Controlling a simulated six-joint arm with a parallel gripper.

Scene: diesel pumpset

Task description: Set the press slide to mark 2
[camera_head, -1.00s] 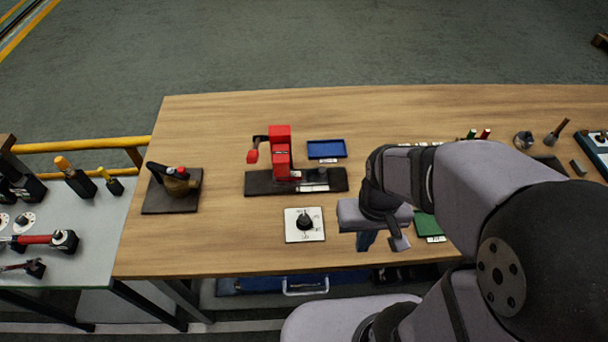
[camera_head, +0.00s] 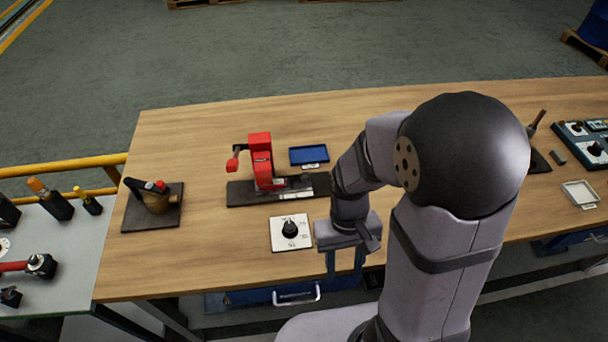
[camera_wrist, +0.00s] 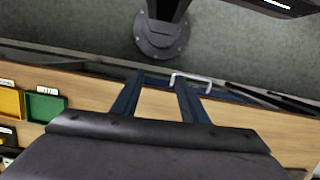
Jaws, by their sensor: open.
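A red press (camera_head: 262,160) stands on a dark base plate (camera_head: 240,193) near the middle of the bench. A red-ended handle (camera_head: 233,163) sticks out at its left. A small dark slide block (camera_head: 306,181) sits on the right part of the base, beside a pale marked strip (camera_head: 321,184); its marks are too small to read. My gripper (camera_head: 343,272) is open and empty, pointing down near the bench's front edge, right of and in front of the press. In the wrist view my two fingers (camera_wrist: 160,85) are apart with nothing between them.
A white dial plate with a black knob (camera_head: 291,233) lies in front of the press. A blue tray (camera_head: 316,155) lies behind it. A pump-like tool on a dark plate (camera_head: 152,204) stands at the left. Green and yellow bins (camera_wrist: 42,107) show in the wrist view.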

